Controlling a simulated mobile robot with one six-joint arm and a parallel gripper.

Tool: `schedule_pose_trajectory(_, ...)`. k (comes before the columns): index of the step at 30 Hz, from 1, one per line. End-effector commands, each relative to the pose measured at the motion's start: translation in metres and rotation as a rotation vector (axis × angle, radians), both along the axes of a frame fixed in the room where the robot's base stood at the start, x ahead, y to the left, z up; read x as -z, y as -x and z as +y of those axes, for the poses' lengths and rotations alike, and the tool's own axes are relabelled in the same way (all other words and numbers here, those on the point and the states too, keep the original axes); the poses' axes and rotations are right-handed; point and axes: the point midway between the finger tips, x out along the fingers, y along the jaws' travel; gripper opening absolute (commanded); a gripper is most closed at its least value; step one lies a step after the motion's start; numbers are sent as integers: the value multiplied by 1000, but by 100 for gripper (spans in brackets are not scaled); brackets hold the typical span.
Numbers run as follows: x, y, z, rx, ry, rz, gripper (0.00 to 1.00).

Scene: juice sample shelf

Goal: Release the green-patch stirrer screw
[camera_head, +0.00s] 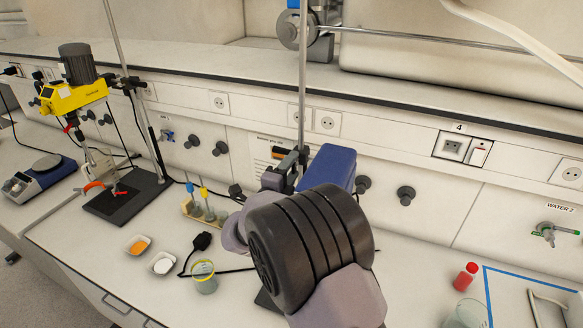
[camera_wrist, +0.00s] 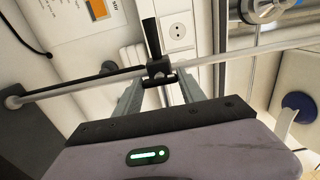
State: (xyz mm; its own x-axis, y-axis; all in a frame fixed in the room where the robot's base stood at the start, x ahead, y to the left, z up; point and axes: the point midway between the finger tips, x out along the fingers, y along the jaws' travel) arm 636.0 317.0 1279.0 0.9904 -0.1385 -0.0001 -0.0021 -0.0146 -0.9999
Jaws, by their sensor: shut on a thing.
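In the wrist view my gripper (camera_wrist: 160,78) has its two grey fingers on either side of a black clamp screw (camera_wrist: 162,82) with a short crossbar, and it is shut on it. The screw sits at a metal rod, and a dark handle (camera_wrist: 151,36) sticks out beyond. I see no green patch on the screw from here. In the head view the blue stirrer (camera_head: 332,166) stands behind my arm, with a dark clamp (camera_head: 292,163) beside it on the upright stand rod (camera_head: 303,75). My gripper's fingers are hidden there behind my arm.
A yellow stirrer (camera_head: 72,96) on its own stand is at the left. A sample rack (camera_head: 205,216), two small dishes and a beaker (camera_head: 204,279) stand on the bench left of my arm. A red-capped bottle (camera_head: 466,277) and another beaker (camera_head: 467,315) are at the right.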

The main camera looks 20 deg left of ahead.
Motion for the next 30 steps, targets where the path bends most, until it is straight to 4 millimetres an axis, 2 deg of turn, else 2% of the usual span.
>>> schedule_pose_trajectory(9,0,0,0,-1,2,0,7)
schedule_pose_trajectory(10,0,0,0,-1,2,0,53)
schedule_pose_trajectory(12,0,0,0,0,2,0,67)
schedule_pose_trajectory(13,0,0,0,0,2,0,69)
schedule_pose_trajectory(23,0,3,1,-1,0,0,69)
schedule_pose_trajectory(26,0,18,4,-2,1,1,69)
schedule_pose_trajectory(30,0,57,9,-4,1,1,69)
